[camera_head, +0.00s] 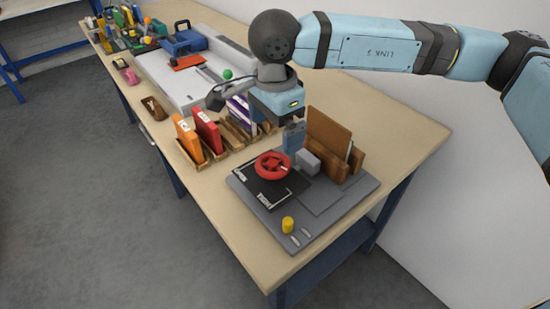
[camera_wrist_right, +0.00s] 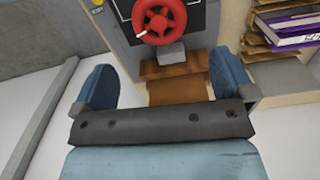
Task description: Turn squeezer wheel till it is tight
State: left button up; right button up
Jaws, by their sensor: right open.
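The red squeezer wheel (camera_head: 272,165) sits on a black plate on the grey base (camera_head: 333,213) near the front of the table. A small white stick-like mark lies on one side of its rim. It also shows at the top of the right wrist view (camera_wrist_right: 160,20). My right gripper (camera_head: 294,137) is behind the wheel, above the far side of the base, apart from the wheel. In the right wrist view its two blue fingers are spread wide (camera_wrist_right: 158,85) with nothing held between them. My left gripper is in neither view.
A brown board stands in a wooden holder (camera_head: 345,168) right of the gripper. A yellow knob (camera_head: 288,225) is on the base's front. Orange (camera_head: 188,139) and red (camera_head: 207,130) books stand in wooden racks to the left. A grey-white machine (camera_head: 175,75) lies farther back.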

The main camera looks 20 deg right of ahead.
aim_at(275, 161)
notch_tip(275, 161, down, 8)
jog(key=shift+f, duration=0.2)
jog(key=c, duration=0.8)
jog(key=shift+c, duration=0.2)
dwell(0.7)
jog(key=o, duration=0.8)
jog(key=shift+o, duration=0.2)
jog(key=shift+r, duration=0.15)
notch_tip(275, 161, up, 14)
